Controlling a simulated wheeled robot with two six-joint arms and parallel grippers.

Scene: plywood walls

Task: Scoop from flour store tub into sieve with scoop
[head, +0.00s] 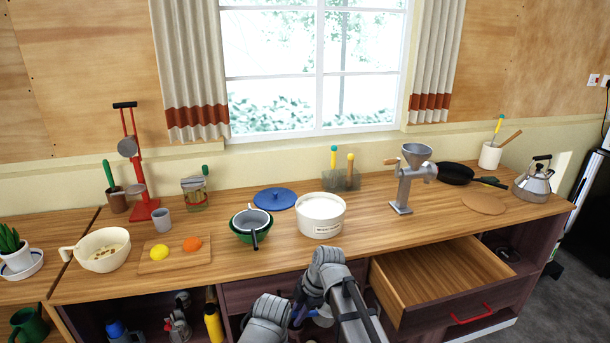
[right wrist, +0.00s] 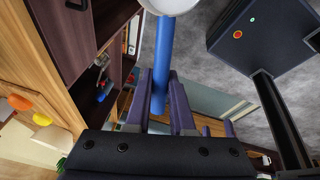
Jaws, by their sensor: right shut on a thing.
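The white flour store tub (head: 320,228) stands open on the counter, white flour showing inside. The grey sieve (head: 256,217), with a dark handle, rests in a green bowl (head: 240,235) left of the tub. My right gripper (head: 302,314) is low in front of the counter, below the tub, partly covered by my arm. In the right wrist view, my right gripper (right wrist: 160,100) is shut on the blue handle of the scoop (right wrist: 163,55). The scoop's whitish head is cut by the top edge, so its contents are hidden. My left gripper is not in view.
An open drawer (head: 440,278) juts out at the right. A blue lid (head: 275,198) lies behind the sieve. A grain mill (head: 403,185) stands right of the tub. A board (head: 176,258) with lemon and orange and a cream bowl (head: 102,262) are left.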

